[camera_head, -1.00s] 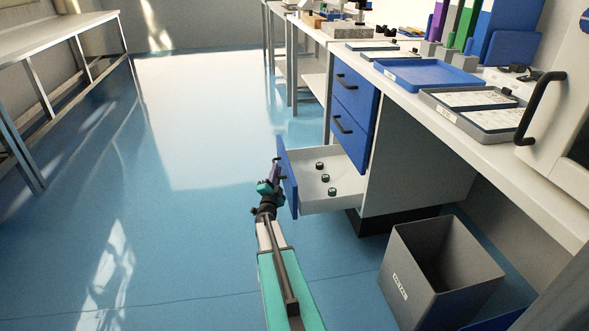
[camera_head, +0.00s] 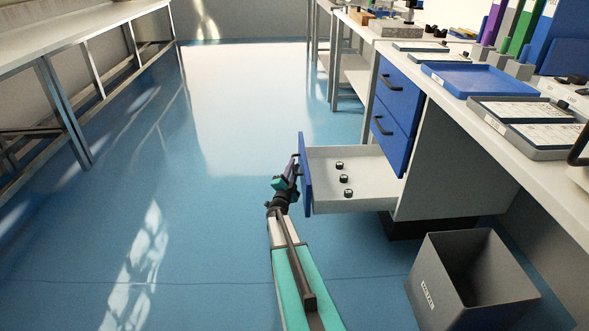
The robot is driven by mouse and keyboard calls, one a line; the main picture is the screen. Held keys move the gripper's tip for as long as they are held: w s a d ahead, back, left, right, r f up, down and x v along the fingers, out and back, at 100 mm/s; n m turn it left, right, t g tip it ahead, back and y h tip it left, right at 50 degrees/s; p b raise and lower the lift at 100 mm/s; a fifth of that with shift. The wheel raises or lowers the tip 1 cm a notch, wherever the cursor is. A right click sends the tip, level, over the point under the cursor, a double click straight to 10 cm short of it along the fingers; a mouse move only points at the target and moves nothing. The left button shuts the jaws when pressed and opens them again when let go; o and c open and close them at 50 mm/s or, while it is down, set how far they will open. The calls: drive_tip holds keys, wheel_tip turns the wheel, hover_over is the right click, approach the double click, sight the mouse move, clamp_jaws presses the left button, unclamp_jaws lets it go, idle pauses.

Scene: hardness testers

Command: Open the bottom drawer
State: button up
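The bottom drawer (camera_head: 350,204) of the blue-fronted cabinet stands pulled well out. Its pale tray shows, with three small dark round pieces (camera_head: 346,180) lying inside. Its blue front panel (camera_head: 306,180) faces left, seen nearly edge-on. My gripper (camera_head: 292,170) is at the left face of that panel, where the handle would be. The handle and the fingertips are too small and overlapped to tell whether the fingers are shut on it. The two upper drawers, the middle one (camera_head: 391,128) and the top one (camera_head: 399,88), are closed.
A grey bin (camera_head: 470,280) stands on the floor at the lower right. The bench top above the cabinet holds a blue tray (camera_head: 470,80) and grey trays. Another bench (camera_head: 75,42) runs along the left. The blue floor (camera_head: 190,240) between is clear.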

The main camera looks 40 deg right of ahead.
drive_tip(key=shift+s+a, duration=0.1)
drive_tip(key=p+v, duration=0.3)
drive_tip(key=v, duration=1)
drive_tip(key=shift+a+f+p, duration=0.2)
drive_tip(key=shift+a+p, duration=0.05)
drive_tip(key=shift+p, duration=0.15)
idle(0.4)
